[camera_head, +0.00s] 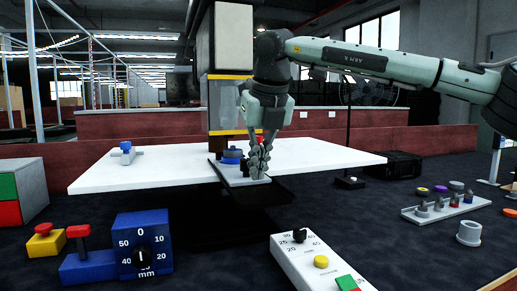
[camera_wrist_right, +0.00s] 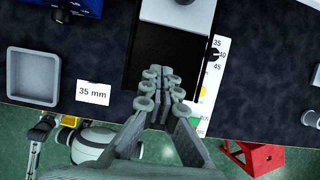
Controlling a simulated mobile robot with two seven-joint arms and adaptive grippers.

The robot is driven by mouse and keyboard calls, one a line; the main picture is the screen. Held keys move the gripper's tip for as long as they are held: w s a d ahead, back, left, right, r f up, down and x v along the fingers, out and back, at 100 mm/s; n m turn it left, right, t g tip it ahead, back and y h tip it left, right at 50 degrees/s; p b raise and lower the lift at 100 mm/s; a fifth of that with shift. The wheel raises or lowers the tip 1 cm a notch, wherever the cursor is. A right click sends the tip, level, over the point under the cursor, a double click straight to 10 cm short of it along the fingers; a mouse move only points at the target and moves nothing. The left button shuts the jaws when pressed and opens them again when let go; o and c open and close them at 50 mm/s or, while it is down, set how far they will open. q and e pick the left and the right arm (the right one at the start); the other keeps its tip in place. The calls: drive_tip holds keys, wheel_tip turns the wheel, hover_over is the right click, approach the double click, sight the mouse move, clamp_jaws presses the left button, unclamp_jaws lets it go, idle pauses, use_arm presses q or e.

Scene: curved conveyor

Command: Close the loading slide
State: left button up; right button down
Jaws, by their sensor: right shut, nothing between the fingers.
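What looks like the loading slide is a flat piece with a pale plate (camera_head: 233,172), below the machine column and in front of the white table. Blue round parts (camera_head: 232,153) stand on or behind it. In the right wrist view a black rectangular surface (camera_wrist_right: 150,45) with a pale plate (camera_wrist_right: 178,12) at its far end lies below the fingers. My right gripper (camera_head: 261,172) is shut and empty, pointing down at the slide's near right part; its fingertips also show in the right wrist view (camera_wrist_right: 160,82). I cannot tell whether they touch it. My left gripper is out of view.
A blue dial box (camera_head: 144,243), a red-topped lever (camera_head: 78,238) and a yellow-based red button (camera_head: 44,240) stand at front left. A white control panel (camera_head: 310,262) is at front centre. A peg rack (camera_head: 440,209) stands right. The white table (camera_head: 125,172) flanks the slide.

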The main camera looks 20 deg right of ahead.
sight(248, 188)
drive_tip(key=x, duration=0.3)
drive_tip(key=shift+w+f, duration=0.1)
drive_tip(key=shift+f, duration=0.2)
drive_tip(key=w+p, duration=0.1)
drive_tip(key=w, duration=0.1)
drive_tip(key=shift+w+r, duration=0.15)
drive_tip(key=shift+w, duration=0.2)
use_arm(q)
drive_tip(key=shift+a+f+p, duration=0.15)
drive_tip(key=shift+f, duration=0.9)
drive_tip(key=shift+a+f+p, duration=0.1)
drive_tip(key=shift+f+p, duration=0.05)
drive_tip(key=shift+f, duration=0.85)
use_arm(e)
drive_tip(key=shift+w+a, duration=0.1)
drive_tip(key=shift+w, duration=0.55)
